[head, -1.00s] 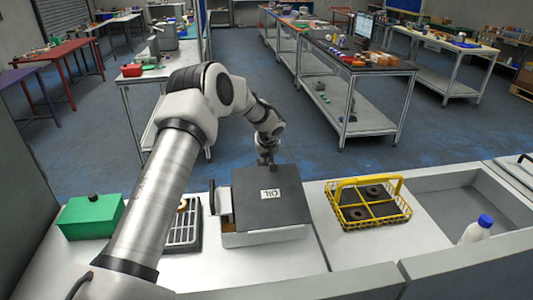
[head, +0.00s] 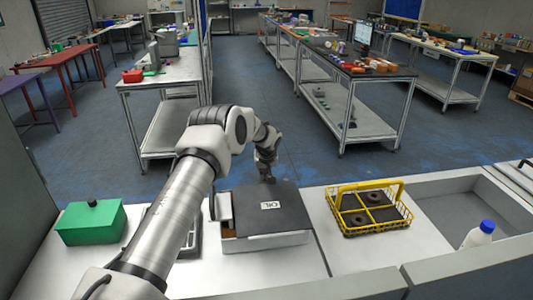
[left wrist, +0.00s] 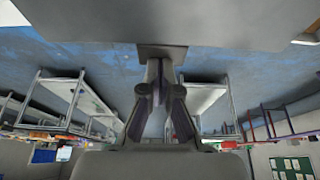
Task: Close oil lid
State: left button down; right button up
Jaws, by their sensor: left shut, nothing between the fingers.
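The oil box is a light box (head: 265,243) on the bench with a dark lid (head: 250,212) marked OIL. In the head view the lid lies over the top of the box. I cannot tell whether it sits fully flat. My left gripper (head: 268,180) is shut and empty at the far edge of the lid, close to it or touching it. In the left wrist view the shut fingers (left wrist: 158,75) point at a grey surface, probably the lid, along the top of the picture. My right gripper is in neither view.
A yellow wire basket (head: 370,208) with dark round parts stands right of the box. A green box (head: 90,222) stands at the left. A dark rack is partly hidden behind my left arm.

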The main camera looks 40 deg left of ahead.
pick_arm(q)
jog(key=shift+s+d+f, duration=0.1)
jog(key=shift+s+f, duration=0.15)
jog(key=shift+f, duration=0.2)
jog(key=shift+r, duration=0.25)
jog(key=r+p, duration=0.2)
jog(key=r, duration=0.1)
jog(key=r+p, duration=0.1)
jog(key=shift+w+r, duration=0.4)
notch_tip(320, 180, up, 2)
jog(key=shift+r+b, duration=0.2)
jog(key=shift+b, duration=0.7)
notch_tip(320, 180, up, 7)
jog(key=b, duration=0.1)
jog(key=shift+s+r, duration=0.1)
